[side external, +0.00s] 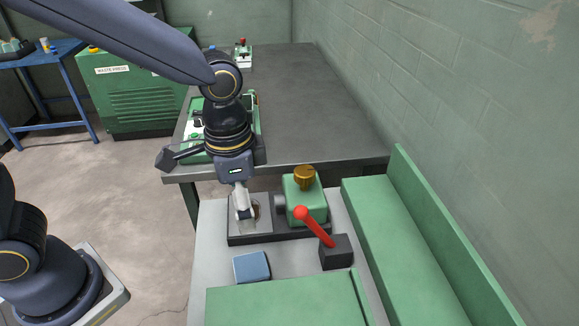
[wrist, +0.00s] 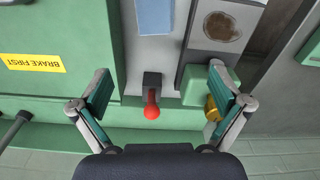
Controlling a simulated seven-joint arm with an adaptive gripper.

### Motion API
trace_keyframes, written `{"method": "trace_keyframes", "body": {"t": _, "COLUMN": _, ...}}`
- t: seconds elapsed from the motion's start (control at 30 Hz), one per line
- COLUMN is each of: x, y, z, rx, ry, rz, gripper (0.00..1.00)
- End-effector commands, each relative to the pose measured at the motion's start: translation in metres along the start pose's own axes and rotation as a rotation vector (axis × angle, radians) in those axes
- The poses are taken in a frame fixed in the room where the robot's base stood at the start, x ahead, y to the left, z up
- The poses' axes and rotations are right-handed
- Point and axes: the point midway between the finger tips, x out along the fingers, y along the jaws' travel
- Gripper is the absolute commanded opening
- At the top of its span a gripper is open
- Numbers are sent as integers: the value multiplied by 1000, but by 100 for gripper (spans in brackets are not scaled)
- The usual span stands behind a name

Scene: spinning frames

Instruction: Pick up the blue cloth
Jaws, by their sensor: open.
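The blue cloth (side external: 251,267) is a small, flat, folded-looking square on the light grey machine top in the side view. In the wrist view the cloth (wrist: 155,16) shows at the top edge, partly cut off. My gripper (side external: 243,215) points down in front of the grey plate in the side view, beyond the cloth. In the wrist view my gripper (wrist: 159,72) has its fingers spread wide with nothing held. The cloth lies outside the space between the fingers and is not touched.
A red-knobbed lever (side external: 316,228) on a black block stands right of the cloth. Behind it is a green block with a brass knob (side external: 304,178). The grey plate (wrist: 217,27) has a brown round patch. Green panels (side external: 280,303) flank the cloth; a wall rises at right.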

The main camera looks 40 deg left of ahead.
Motion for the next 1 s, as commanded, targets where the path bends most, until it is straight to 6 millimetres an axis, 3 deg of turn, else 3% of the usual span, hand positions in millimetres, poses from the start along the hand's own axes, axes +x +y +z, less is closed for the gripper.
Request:
{"method": "trace_keyframes", "body": {"t": 0.17, "x": 25, "y": 12, "z": 2, "rx": 33, "ry": -39, "rz": 11, "gripper": 100}}
{"method": "trace_keyframes", "body": {"t": 0.5, "x": 102, "y": 12, "z": 6, "rx": 31, "ry": -40, "rz": 10, "gripper": 100}}
{"method": "trace_keyframes", "body": {"t": 0.83, "x": 135, "y": 11, "z": 5, "rx": 30, "ry": -36, "rz": 10, "gripper": 100}}
{"method": "trace_keyframes", "body": {"t": 1.0, "x": 162, "y": 10, "z": 3, "rx": 29, "ry": -37, "rz": 10, "gripper": 100}}
